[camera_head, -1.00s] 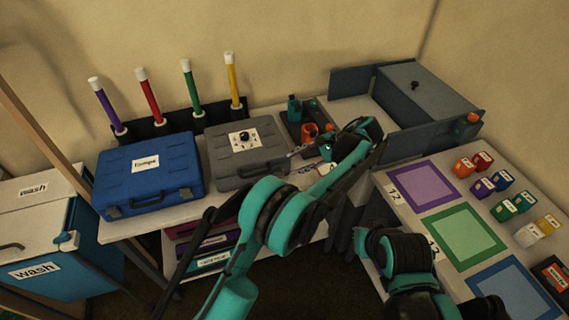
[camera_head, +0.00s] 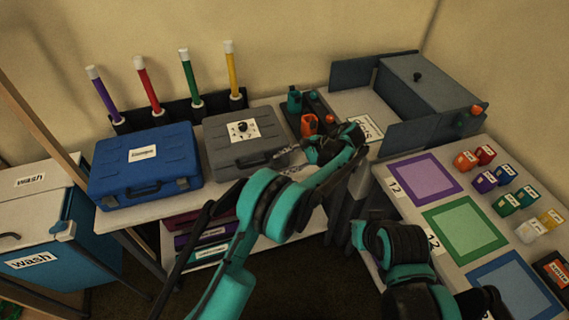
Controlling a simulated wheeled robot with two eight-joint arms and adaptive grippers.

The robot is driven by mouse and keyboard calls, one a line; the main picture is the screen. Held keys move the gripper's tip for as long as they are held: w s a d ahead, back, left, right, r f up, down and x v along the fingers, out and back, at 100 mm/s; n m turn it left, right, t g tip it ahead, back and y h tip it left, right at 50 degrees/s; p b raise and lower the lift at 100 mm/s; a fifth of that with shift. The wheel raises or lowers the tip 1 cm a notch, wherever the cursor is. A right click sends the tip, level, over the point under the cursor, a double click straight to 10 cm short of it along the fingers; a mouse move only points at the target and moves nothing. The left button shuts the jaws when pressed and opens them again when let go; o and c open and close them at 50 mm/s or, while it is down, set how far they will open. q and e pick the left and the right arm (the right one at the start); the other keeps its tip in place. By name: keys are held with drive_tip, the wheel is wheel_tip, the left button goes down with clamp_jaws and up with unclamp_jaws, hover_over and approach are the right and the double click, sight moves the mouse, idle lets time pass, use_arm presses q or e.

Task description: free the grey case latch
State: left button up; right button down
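The grey case (camera_head: 228,146) lies closed on the light bench, with a white label and a black dial on its lid. Its front side faces me, with a dark handle. The latch (camera_head: 279,153) at the right end of that front is small and partly covered by my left gripper (camera_head: 283,163). The gripper reaches in from the right, its fingers apart, with the tips close to this front right corner. I cannot tell whether they touch the latch.
A blue case (camera_head: 146,160) stands left of the grey one. Behind them is a rack with coloured tubes (camera_head: 190,80). A dark holder with an orange cup (camera_head: 309,125) is close behind my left gripper. A grey box (camera_head: 425,90) and a table with coloured squares (camera_head: 465,230) are at right.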

use_arm(q)
clamp_jaws()
drive_tip(key=shift+s+f, duration=0.1)
drive_tip(key=shift+s+d+f+n+t+y+b, duration=0.1)
drive_tip(key=shift+s+f+n+t+y+b, duration=0.25)
drive_tip(key=shift+f+n+t+y+b, duration=0.6)
drive_tip(key=shift+s+d+f+n+t+y+b, duration=0.15)
drive_tip(key=shift+s+f+n+t+y+b, duration=0.3)
drive_tip(key=shift+f+n+t+b, duration=0.55)
drive_tip(key=shift+s+d+f+n+t+y+b, duration=0.1)
drive_tip(key=shift+s+f+n+t+y+b, duration=0.5)
drive_tip(key=shift+b, duration=0.65)
drive_tip(key=shift+w+m, duration=0.25)
